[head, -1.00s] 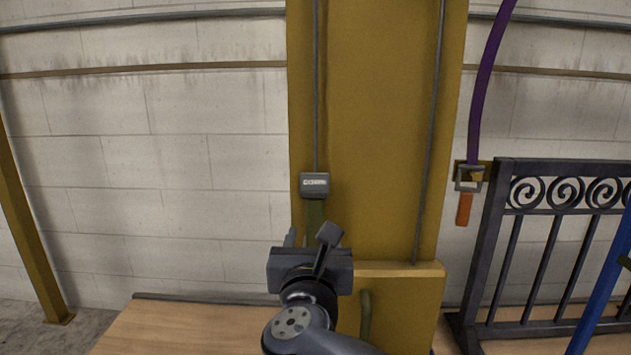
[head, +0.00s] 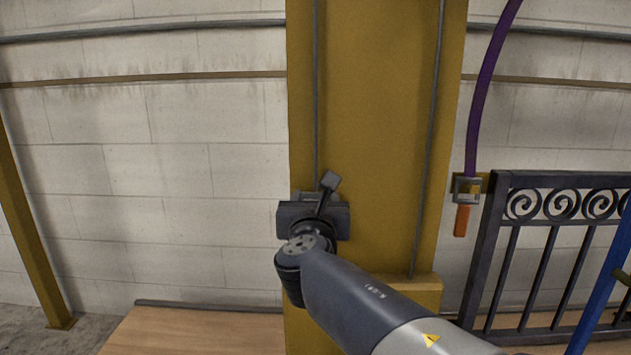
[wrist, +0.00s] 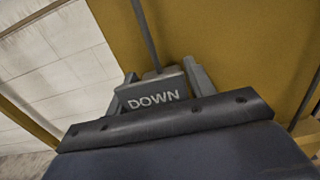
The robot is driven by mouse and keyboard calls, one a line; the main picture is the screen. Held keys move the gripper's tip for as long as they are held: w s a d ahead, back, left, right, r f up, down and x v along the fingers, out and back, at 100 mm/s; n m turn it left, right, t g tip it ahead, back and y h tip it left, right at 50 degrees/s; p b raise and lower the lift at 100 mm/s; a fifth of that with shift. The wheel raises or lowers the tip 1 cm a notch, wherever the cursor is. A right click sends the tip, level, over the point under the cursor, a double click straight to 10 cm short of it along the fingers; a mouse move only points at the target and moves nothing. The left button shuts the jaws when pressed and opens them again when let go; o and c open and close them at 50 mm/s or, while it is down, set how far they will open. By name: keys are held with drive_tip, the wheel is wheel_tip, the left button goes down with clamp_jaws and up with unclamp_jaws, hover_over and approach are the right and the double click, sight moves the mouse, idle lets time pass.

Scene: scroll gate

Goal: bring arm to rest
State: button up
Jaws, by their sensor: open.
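My gripper (head: 313,219) is raised in front of the yellow column in the head view, its fingertips hidden behind its own body. In the wrist view its two fingers (wrist: 160,72) are apart, one on either side of a grey box marked DOWN (wrist: 153,97). The box hangs on a dark cable or rod. I cannot tell whether the fingers touch it. In the head view the box is almost wholly hidden behind my gripper.
The yellow column (head: 380,120) stands close behind my gripper. A black scroll gate (head: 550,240) is at the right, beside a purple strap (head: 480,95) with an orange end (head: 461,220). A bare wooden surface (head: 200,330) lies low at the left. A white block wall (head: 180,180) is behind.

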wheel_tip(320, 180, up, 43)
drive_tip(key=p, duration=3.8)
drive_tip(key=shift+r+p, duration=0.15)
drive_tip(key=shift+p, duration=0.15)
